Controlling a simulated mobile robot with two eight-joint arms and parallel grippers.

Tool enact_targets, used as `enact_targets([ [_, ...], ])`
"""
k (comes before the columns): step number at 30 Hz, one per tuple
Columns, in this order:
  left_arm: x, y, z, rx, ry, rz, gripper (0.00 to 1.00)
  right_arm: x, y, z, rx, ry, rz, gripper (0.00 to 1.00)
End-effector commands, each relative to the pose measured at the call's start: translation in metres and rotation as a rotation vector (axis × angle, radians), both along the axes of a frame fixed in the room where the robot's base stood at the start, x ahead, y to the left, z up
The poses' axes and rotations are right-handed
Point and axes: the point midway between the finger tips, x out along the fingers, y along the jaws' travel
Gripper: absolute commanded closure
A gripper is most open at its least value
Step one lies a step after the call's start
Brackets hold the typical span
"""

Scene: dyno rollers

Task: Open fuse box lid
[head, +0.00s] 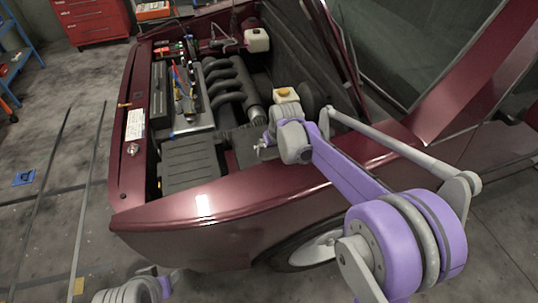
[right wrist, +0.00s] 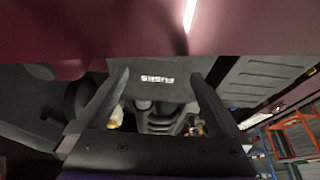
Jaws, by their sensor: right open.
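The fuse box (right wrist: 165,68) is a dark box with an upside-down "FUSES" label in the right wrist view. In the head view, a dark box surface (head: 240,140) beside my right gripper appears to be the same box, partly covered by my wrist. My right gripper (head: 263,148) is over the engine bay, near this box. In the right wrist view its two dark fingers (right wrist: 160,76) are spread on either side of the label, with nothing held between them. Whether they touch the lid cannot be told. Part of my left arm's end (head: 150,283) shows at the bottom edge; its jaws are unclear.
The maroon car's near fender (head: 215,212) lies below my right arm. A red cabinet (head: 90,20) stands behind; floor at left is mostly open.

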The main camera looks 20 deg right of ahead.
Motion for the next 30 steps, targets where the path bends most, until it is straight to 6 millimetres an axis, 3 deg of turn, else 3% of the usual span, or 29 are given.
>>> enact_targets([
  [6, 0.000, 0.000, -0.001, 0.000, 0.001, 0.000, 0.50, 0.017, 0.001, -0.040, 0.000, 0.000, 0.000, 0.00],
  [12, 0.000, 0.000, -0.001, 0.000, 0.001, 0.000, 0.50, 0.028, 0.001, -0.066, 0.000, 0.000, 0.000, 0.00],
  [25, 0.000, 0.000, -0.001, 0.000, 0.001, 0.000, 0.50, 0.031, 0.001, -0.075, 0.000, 0.000, 0.000, 0.00],
  [30, 0.000, 0.000, -0.001, 0.000, 0.001, 0.000, 0.50, 0.031, 0.001, -0.075, 0.000, 0.000, 0.000, 0.31],
])
